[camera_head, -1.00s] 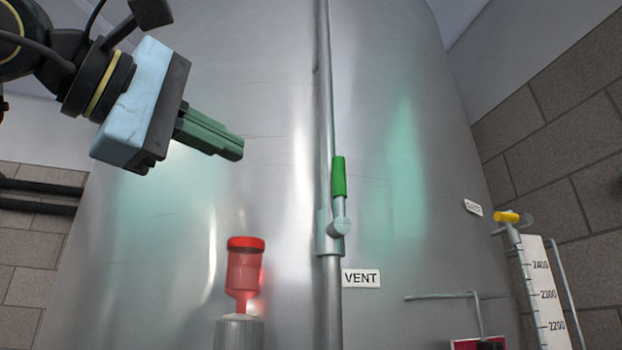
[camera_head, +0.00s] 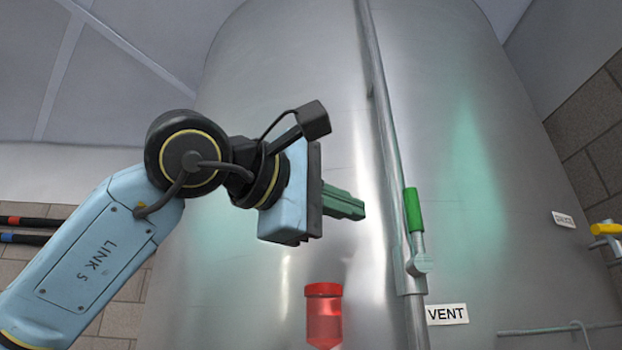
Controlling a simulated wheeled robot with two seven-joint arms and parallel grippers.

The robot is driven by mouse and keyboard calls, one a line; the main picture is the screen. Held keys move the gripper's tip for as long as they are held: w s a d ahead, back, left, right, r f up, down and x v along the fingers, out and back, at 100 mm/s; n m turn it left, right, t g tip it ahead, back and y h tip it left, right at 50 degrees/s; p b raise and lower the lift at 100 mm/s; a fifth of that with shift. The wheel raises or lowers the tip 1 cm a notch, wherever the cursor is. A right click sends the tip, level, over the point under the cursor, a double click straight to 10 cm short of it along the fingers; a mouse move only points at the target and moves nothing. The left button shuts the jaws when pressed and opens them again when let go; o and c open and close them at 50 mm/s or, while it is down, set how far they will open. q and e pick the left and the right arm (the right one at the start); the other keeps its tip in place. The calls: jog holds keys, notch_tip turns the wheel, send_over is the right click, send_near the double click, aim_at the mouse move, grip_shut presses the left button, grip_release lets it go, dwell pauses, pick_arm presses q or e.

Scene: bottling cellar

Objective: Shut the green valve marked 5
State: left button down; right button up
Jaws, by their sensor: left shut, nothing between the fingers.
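A valve with a green lever handle (camera_head: 413,209) sits on the vertical pipe in front of the steel tank. The handle points up, roughly along the pipe, from its pivot (camera_head: 419,264). The sign beside it reads VENT; I see no mark 5 in this view. My left gripper (camera_head: 357,208) has green fingers, which are shut with nothing between them. They point right, at about the handle's height in the picture, with a gap between tips and handle. How far apart they are in depth I cannot tell. My right gripper is not in view.
The large steel tank (camera_head: 300,90) fills the background. A red cup-like fitting (camera_head: 323,314) stands below my left gripper. The VENT sign (camera_head: 447,314) is right of the pipe (camera_head: 384,120). A yellow-handled tap (camera_head: 605,229) is at the far right.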

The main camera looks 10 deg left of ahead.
aim_at(413, 228)
pick_arm(q)
jog(key=d, duration=0.2)
jog(key=w+d+p, duration=0.1)
jog(key=d, duration=0.1)
jog(key=shift+w+d, duration=0.1)
jog(key=shift+d, duration=0.15)
